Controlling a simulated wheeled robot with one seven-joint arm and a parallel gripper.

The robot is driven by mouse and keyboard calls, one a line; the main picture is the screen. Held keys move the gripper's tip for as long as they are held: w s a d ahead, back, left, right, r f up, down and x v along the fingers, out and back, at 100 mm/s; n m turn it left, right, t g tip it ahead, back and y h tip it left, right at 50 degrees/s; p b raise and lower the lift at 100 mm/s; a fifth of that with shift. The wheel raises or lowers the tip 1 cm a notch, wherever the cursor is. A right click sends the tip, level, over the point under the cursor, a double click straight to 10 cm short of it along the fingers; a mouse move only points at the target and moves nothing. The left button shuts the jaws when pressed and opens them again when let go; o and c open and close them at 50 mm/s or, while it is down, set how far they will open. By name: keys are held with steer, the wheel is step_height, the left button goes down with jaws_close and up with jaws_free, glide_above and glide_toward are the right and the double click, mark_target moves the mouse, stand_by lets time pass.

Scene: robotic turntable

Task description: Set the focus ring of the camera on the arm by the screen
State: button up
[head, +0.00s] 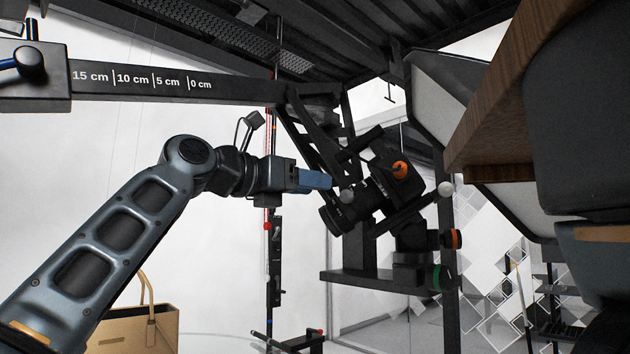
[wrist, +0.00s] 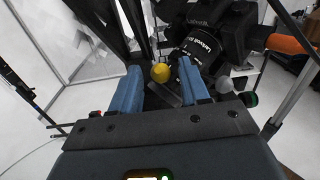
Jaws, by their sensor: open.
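The black camera (head: 385,182) is mounted on the arm's bracket, tilted with its lens (head: 345,212) pointing down and left. In the wrist view the lens barrel (wrist: 198,50) with white lettering lies just beyond the right finger. A yellow ball (wrist: 160,73) shows between my fingers there, and a pale ball (wrist: 224,84) lies right of the right finger. In the head view a pale ball (head: 347,195) is close to my fingertips, and another (head: 446,189) is at the right. My gripper (head: 328,180) is open, its blue fingers left of the lens. Whether they touch anything is unclear.
A black beam with a centimetre scale (head: 150,83) runs above my arm. A shelf (head: 365,279) lies below the camera, with orange and green knobs at its right. A wooden edge (head: 510,110) and softbox (head: 445,95) are at right.

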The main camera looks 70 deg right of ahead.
steer(key=shift+x, duration=0.9)
steer(key=shift+c, duration=0.3)
jaws_close()
